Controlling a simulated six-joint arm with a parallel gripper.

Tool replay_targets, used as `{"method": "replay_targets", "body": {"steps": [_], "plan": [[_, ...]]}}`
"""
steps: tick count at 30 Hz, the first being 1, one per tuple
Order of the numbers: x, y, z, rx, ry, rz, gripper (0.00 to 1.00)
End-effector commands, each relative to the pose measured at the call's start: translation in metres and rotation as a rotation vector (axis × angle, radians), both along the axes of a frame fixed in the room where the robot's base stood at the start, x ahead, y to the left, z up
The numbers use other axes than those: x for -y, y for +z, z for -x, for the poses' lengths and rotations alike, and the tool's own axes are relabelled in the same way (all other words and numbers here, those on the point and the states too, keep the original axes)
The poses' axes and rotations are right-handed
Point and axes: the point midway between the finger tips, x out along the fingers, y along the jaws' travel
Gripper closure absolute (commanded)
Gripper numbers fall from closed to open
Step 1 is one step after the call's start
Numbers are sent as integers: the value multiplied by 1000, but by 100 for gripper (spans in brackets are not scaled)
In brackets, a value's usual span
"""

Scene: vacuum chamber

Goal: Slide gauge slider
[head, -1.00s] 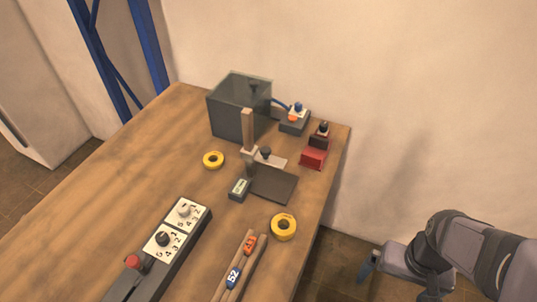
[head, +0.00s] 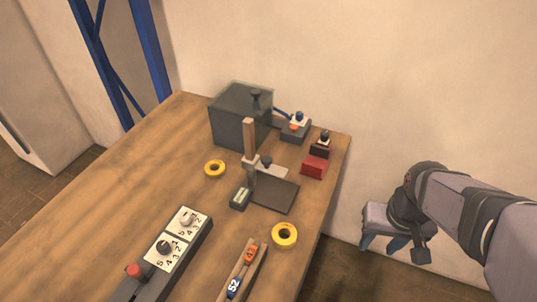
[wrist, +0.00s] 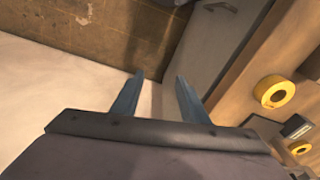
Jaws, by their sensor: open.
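The height gauge stands on the wooden table, with an upright post (head: 249,138), a slider (head: 265,165) with a dark knob partway up it, a dark flat base plate (head: 275,195) and a small display box (head: 240,199) at its foot. My gripper (head: 384,246) is in the air off the table's right side, well apart from the gauge. In the wrist view its two blue fingers (wrist: 160,98) are spread with nothing between them. The display box (wrist: 296,126) also shows at the right of the wrist view; the slider cannot be made out there.
Yellow tape rolls (head: 284,235) and (head: 215,168) lie near the gauge. A dark glassy box (head: 238,118), a valve block (head: 296,127) and a red block (head: 314,166) stand behind. A dial panel (head: 170,250) and labelled tubes (head: 240,272) are in front. The table's left part is clear.

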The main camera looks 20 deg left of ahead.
Motion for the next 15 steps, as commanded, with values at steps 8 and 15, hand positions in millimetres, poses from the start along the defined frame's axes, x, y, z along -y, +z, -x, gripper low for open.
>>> {"method": "replay_targets", "body": {"steps": [8,15], "plan": [[-149,93,-56,148,322,-60,60],[-246,153,-48,228,507,-118,60]]}}
